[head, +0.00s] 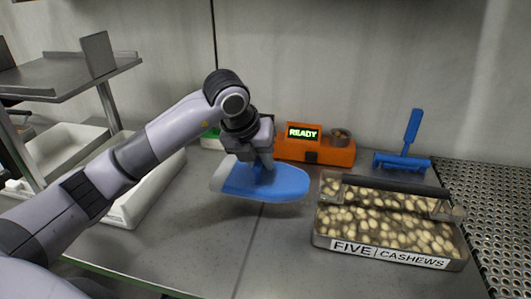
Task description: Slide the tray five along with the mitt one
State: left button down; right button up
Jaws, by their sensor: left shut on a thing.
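My left gripper (263,165) comes in from the left and is shut on the blue mitt (282,184). The mitt is flat and rounded, with a pale grey end at left, and is held above or at the grey worktop; I cannot tell if it touches. Tray five (333,246) is a metal tray of cashews labelled "FIVE | CASHEWS", to the right of the mitt and apart from it. A dark bar and a clear piece lie across its back part. My right gripper is not in view.
An orange device (336,155) with a "READY" display stands behind the mitt. A blue scraper-like tool (404,160) is at the back right. A perforated metal surface (494,205) lies right of the tray. White bins and a metal shelf (65,75) are at left. The front middle worktop is clear.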

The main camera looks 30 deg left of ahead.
aim_at(260, 178)
pick_arm(q)
jog(key=shift+f+b, duration=1.4)
jog(key=shift+f, duration=0.65)
jog(key=shift+f+b, duration=0.35)
jog(key=shift+f, duration=0.3)
